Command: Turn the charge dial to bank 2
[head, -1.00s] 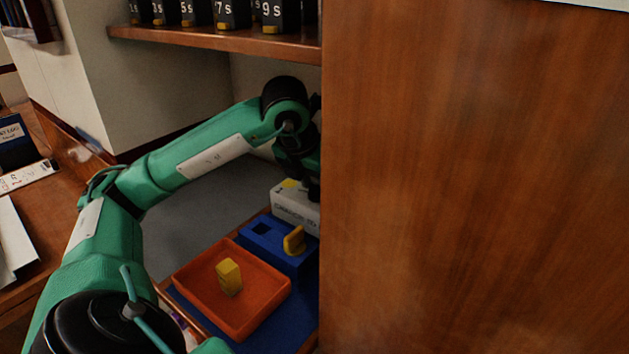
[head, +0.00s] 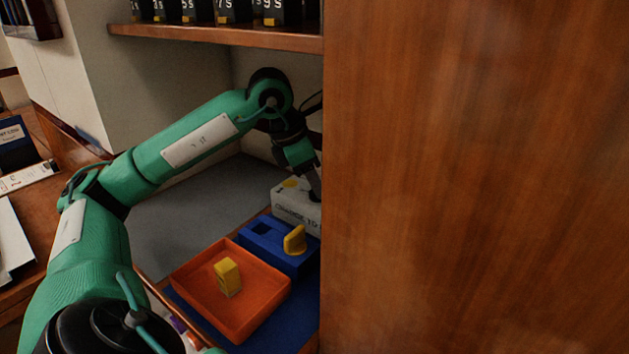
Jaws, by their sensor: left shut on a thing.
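A white box with partly readable dark lettering, seemingly the charge dial's box (head: 290,209), stands at the back, cut off on the right by a wooden panel. A yellow patch shows on its top; I cannot tell the dial's setting. My left gripper (head: 315,192) reaches down onto the right part of the box top, at the panel's edge. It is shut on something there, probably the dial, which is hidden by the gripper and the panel. My right gripper is not in view.
A blue block (head: 268,236) with a square hole and an upright yellow piece (head: 295,240) stands before the box. An orange tray (head: 205,302) holds a yellow block (head: 228,278). A large wooden panel (head: 470,180) blocks the right side. A shelf (head: 220,39) with numbered black units hangs above.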

